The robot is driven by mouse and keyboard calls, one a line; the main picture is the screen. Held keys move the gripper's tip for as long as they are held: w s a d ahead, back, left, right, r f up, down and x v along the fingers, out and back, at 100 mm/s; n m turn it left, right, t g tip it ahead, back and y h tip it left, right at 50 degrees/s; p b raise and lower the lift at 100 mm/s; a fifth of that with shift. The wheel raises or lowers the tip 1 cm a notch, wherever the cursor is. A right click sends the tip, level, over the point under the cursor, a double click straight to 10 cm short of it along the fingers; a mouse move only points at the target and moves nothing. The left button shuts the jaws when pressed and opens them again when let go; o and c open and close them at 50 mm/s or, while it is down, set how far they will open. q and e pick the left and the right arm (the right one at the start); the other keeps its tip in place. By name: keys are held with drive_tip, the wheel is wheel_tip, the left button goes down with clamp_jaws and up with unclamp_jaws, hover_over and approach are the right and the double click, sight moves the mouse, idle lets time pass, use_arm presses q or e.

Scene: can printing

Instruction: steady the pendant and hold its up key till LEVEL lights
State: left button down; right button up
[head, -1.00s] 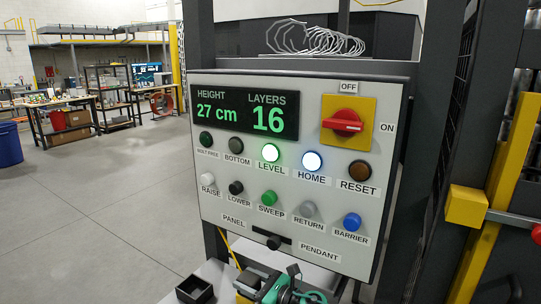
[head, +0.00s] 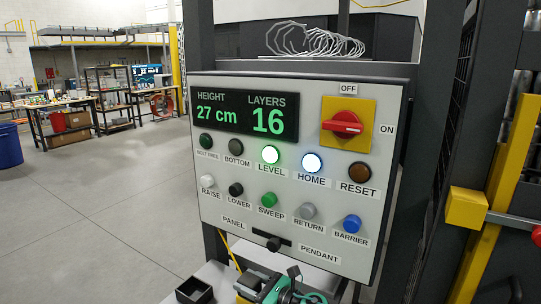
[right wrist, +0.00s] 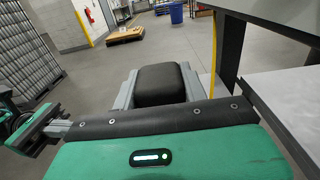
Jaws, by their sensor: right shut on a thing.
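The control panel (head: 210,208) fills the middle of the head view. Its LEVEL lamp (head: 270,154) glows green-white and its HOME lamp (head: 312,163) glows white. The display (head: 246,115) reads height 27 cm and layers 16. My right gripper (head: 285,292) shows at the bottom edge, below the panel, beside a small yellow part that looks like the pendant (head: 243,299), mostly cut off. In the right wrist view it is shut (right wrist: 160,85); its hold and the up key are hidden. A green and grey part at the left edge looks like my left gripper (right wrist: 45,128); its jaws are unclear.
A red rotary switch (head: 343,123) sits on the panel's upper right. A small black tray (head: 194,291) lies below the panel. A yellow post (head: 490,200) stands at the right. Open floor (head: 110,215) lies to the left, with workbenches beyond.

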drive_tip(key=shift+f, duration=0.1)
drive_tip(key=o, duration=1.4)
